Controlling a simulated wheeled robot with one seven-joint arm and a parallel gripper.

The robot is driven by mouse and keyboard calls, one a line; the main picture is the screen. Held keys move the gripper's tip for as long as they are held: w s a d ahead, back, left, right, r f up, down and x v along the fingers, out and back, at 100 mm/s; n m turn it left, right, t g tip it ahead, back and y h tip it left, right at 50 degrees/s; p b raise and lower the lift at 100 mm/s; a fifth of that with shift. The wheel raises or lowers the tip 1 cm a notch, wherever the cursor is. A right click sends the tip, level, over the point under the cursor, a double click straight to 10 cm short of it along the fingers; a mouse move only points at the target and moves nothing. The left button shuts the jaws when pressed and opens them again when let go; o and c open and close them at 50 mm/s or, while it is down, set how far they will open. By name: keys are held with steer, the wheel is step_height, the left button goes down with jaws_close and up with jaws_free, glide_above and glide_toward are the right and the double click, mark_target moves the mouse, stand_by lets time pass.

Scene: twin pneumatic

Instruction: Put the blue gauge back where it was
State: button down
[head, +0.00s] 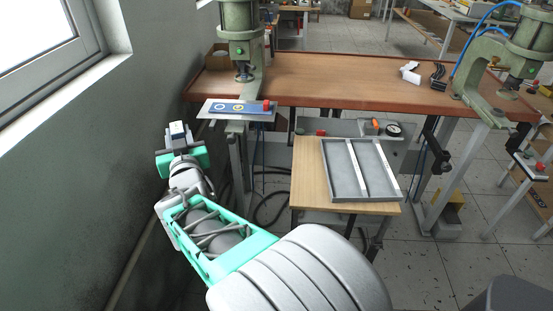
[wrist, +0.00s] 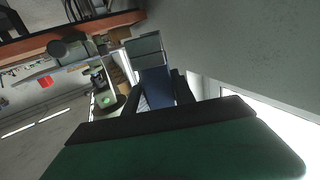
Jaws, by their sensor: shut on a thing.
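My gripper (head: 178,143) is at the left, beside the wall and in front of the left press's plate. It is shut on a small block, which I take to be the blue gauge (wrist: 158,88). In the wrist view the block has a dark blue face and a grey-green end. In the head view the held gauge (head: 178,128) looks pale grey, and its blue side is hidden. The block is in the air, apart from the plate (head: 206,109). A blue panel (head: 228,107) with round marks and a red knob (head: 267,105) are on that plate.
A small wooden table (head: 310,185) with a grey divided tray (head: 345,170) stands right of my arm. The left press (head: 240,50) rises behind the plate at the brown workbench (head: 330,80). The green-grey wall (head: 120,160) is close to my gripper. A second press (head: 500,75) stands right.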

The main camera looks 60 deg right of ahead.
steer(key=s+d+r+m+g+h+b, duration=0.2)
steer(key=s+d+m+g+h+b, duration=0.4)
steer(key=s+d, duration=0.55)
steer(key=s+d+r+m+g+h+b, duration=0.15)
steer(key=s+d+m+g, duration=0.45)
steer(key=s, duration=0.9)
steer(key=shift+w+d+f+n+g+b, duration=0.3)
steer(key=shift+w+d+f, duration=0.75)
steer(key=shift+d+f, duration=1.2)
steer(key=shift+w+d+f+n+g+b, duration=0.15)
steer(key=shift+w+d+f+n+b, duration=0.25)
steer(key=shift+w+d+f, duration=1.25)
steer(key=shift+w+d+f+n+g+b, duration=0.3)
steer(key=shift+w+d+f+b, duration=0.1)
steer(key=shift+d+f, duration=2.45)
steer(key=shift+d+b, duration=0.15)
steer(key=shift+b, duration=0.15)
steer(key=c, duration=1.1)
jaws_free()
steer(key=shift+o, duration=0.2)
